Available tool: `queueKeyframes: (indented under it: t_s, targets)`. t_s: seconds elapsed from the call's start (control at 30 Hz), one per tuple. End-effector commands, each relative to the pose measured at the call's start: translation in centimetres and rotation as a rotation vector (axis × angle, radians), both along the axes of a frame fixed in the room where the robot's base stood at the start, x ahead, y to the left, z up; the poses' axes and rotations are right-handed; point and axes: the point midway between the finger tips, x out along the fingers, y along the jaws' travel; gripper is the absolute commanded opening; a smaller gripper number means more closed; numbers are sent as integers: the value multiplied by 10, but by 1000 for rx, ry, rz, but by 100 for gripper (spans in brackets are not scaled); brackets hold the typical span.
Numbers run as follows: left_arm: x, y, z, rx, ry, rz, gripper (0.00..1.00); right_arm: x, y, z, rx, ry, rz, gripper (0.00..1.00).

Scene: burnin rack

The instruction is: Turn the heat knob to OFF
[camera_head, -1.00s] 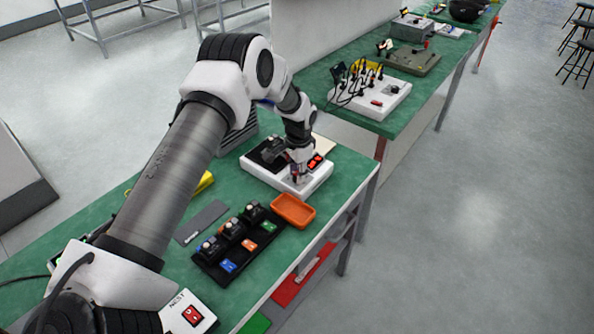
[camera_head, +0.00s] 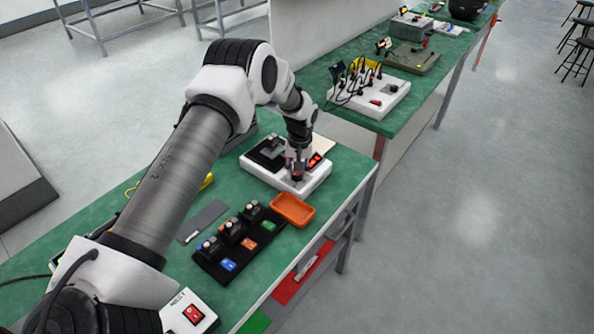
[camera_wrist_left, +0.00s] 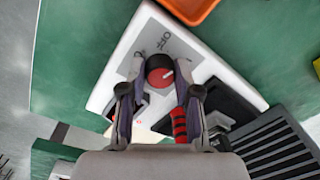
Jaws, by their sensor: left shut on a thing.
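The heat knob (camera_wrist_left: 160,71) is a round dark knob with a red top and a short white pointer line. In the left wrist view it sits on a grey label plate on the white burn-in unit (camera_wrist_left: 110,80). The OFF mark (camera_wrist_left: 163,41) is printed just beyond the knob, and the pointer line does not point straight at it. My left gripper (camera_wrist_left: 160,90) has one finger on each side of the knob and is shut on it. In the head view my left gripper (camera_head: 298,174) reaches down onto the front of the white unit (camera_head: 257,175) and mostly hides the knob.
An orange tray (camera_head: 293,210) stands close in front of the unit. A black block holder (camera_head: 222,268) with several modules and coloured tags lies nearer. A red rocker switch (camera_head: 317,160) is on the unit, beside my gripper. Another white unit with cables (camera_head: 398,95) stands on the far bench.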

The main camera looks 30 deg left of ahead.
Motion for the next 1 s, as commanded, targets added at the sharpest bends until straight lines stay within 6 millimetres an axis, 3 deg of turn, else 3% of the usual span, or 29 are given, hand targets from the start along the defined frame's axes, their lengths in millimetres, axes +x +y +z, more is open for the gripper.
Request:
queueKeyframes:
  t_s: [0.6, 1.0]
  targets:
    - [0, 0, -1, 0, 4, 563, 0, 0, 0, 4, 0, 0, 0, 40]
    - [1, 0, -1, 0, 3, 765, 0, 0, 0, 6, 0, 0, 0, 40]
